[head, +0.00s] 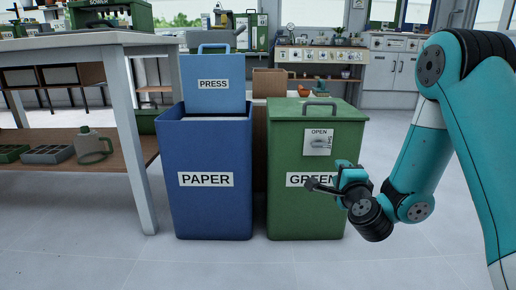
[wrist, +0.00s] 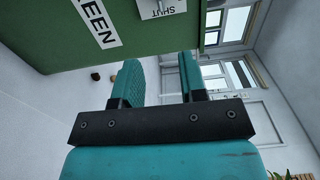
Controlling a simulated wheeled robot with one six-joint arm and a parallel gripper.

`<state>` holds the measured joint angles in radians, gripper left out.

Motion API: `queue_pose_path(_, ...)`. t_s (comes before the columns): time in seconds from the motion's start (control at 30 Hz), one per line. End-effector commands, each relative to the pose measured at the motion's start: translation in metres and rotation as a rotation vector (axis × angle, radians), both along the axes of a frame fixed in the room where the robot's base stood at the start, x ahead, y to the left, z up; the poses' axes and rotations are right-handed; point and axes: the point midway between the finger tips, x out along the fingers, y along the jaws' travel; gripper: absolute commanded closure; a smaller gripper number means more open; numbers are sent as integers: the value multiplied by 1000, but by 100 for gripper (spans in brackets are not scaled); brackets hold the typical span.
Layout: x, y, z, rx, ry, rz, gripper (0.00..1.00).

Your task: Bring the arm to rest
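My gripper (head: 328,183) is in front of the green bin (head: 283,215), overlapping its GREEN label in the head view. In the wrist view my gripper (wrist: 159,62) has its two teal fingers apart with nothing between them, so it is open and empty. My teal arm comes down from the right side of the head view and is bent at the elbow. The green bin also fills the upper left of the wrist view (wrist: 60,35). The gripper appears clear of the bin, though the exact gap is hard to judge.
The green bin's lid (head: 290,108) is down. A blue PAPER bin (head: 206,215) stands beside it, with a PRESS panel (head: 212,72) upright at its top. A workbench (head: 70,40) stands left. Two small brown lumps (wrist: 104,76) lie on the floor. Floor at front is clear.

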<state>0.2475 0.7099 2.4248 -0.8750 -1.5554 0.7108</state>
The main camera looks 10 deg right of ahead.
Motion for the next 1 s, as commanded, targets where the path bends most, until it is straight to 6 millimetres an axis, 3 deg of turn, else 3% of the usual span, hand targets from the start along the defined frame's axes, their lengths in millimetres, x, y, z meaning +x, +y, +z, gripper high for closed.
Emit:
queue_pose_path(0.07, 1, 7, 10, -13, 8, 30, 62)
queue_pose_path(0.17, 4, 36, 37, -68, 47, 153, 62)
queue_pose_path(0.33, -14, 126, 109, -293, 173, 544, 62)
queue_pose_path(0.5, -74, 201, 165, -596, 309, 959, 62)
queue_pose_path(0.6, -121, 226, 193, -784, 385, 1184, 62)
queue_pose_path(0.77, -197, 235, 230, -1057, 499, 1488, 62)
queue_pose_path(1.0, -287, 210, 277, -1351, 646, 1820, 62)
